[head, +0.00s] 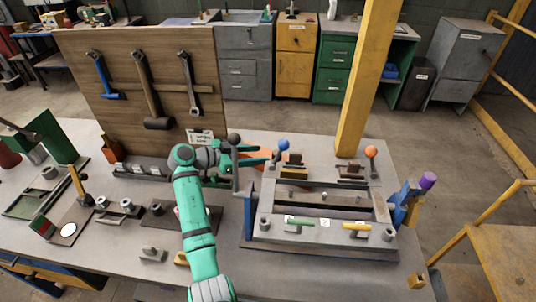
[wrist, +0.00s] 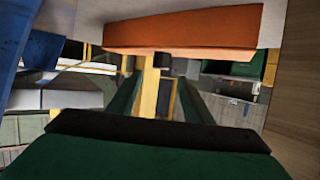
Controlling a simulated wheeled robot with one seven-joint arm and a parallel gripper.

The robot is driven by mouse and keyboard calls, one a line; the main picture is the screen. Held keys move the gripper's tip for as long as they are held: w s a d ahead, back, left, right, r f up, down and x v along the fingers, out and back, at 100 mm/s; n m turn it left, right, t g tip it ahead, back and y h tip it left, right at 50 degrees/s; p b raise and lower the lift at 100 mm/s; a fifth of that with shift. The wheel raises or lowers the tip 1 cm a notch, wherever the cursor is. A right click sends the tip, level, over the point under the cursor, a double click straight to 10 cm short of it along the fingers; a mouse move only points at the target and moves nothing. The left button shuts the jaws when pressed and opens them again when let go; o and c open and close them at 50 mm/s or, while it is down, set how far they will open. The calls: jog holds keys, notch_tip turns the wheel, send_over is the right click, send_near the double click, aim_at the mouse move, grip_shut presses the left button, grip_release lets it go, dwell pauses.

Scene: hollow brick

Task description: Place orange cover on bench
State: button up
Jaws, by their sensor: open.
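The orange cover shows in the head view as an orange piece (head: 280,156) on the bench (head: 330,262), just past my gripper and partly hidden by it and by a lever. In the wrist view an orange slab (wrist: 185,32), likely this cover, fills the upper middle, close to the camera. My gripper (head: 262,156) is low over the back of the bench, between the wooden tool board and the grey fixture. Its two green fingers (wrist: 158,100) stand apart in the wrist view, with no object held between them. I cannot tell whether a finger touches the cover.
The grey fixture (head: 320,238) with blue-knobbed and orange-knobbed levers stands right of my arm. The wooden tool board (head: 150,85) rises behind left. Small metal parts (head: 125,205) lie left. Bare bench shows at the front.

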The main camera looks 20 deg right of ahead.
jog(key=v, duration=0.3)
jog(key=shift+a+r, duration=0.1)
jog(key=shift+a, duration=0.15)
